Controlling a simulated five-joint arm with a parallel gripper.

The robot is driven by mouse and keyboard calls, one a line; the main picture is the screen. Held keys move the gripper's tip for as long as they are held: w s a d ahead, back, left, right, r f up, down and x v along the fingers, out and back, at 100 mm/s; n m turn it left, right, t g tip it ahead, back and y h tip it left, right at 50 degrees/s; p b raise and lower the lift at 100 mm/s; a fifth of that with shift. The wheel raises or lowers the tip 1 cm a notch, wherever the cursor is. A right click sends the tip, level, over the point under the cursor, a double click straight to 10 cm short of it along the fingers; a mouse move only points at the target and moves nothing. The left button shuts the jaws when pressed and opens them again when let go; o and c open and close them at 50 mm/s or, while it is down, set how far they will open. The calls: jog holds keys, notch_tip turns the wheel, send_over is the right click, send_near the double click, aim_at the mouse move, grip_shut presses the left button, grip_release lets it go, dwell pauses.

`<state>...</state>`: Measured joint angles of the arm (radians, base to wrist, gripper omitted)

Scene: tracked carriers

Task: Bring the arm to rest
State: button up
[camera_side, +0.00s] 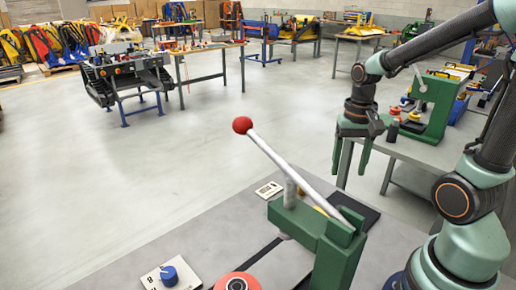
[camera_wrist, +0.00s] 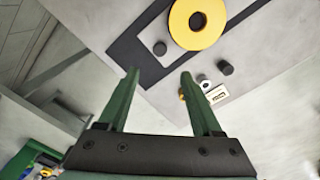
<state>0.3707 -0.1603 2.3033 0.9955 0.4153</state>
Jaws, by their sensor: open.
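My gripper (camera_side: 351,168) hangs in the right half of the side view, pointing down, with its two green fingers apart. In the wrist view my gripper (camera_wrist: 160,74) has its fingers spread, and nothing is between them. In the side view it is apart from the green lever press (camera_side: 338,262), and nothing shows touching it. The press's pale lever (camera_side: 290,168) is tilted up to the left and ends in a red ball (camera_side: 242,125).
The near grey table (camera_side: 190,232) carries a blue knob (camera_side: 169,275) on a plate and a red disc (camera_side: 237,283). The wrist view shows a yellow ring (camera_wrist: 178,25) and dark knobs (camera_wrist: 226,68). Another green machine (camera_side: 428,110) stands behind. Open floor (camera_side: 240,90) lies left.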

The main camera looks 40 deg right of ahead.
jog(key=w+a+r+n+t, duration=0.1)
jog(key=a+r+n+t, duration=0.4)
jog(key=a+r+n, duration=0.3)
jog(key=shift+w+a+r+n+t, duration=0.25)
jog(key=shift+a+n, duration=0.25)
jog(key=shift+a, duration=0.75)
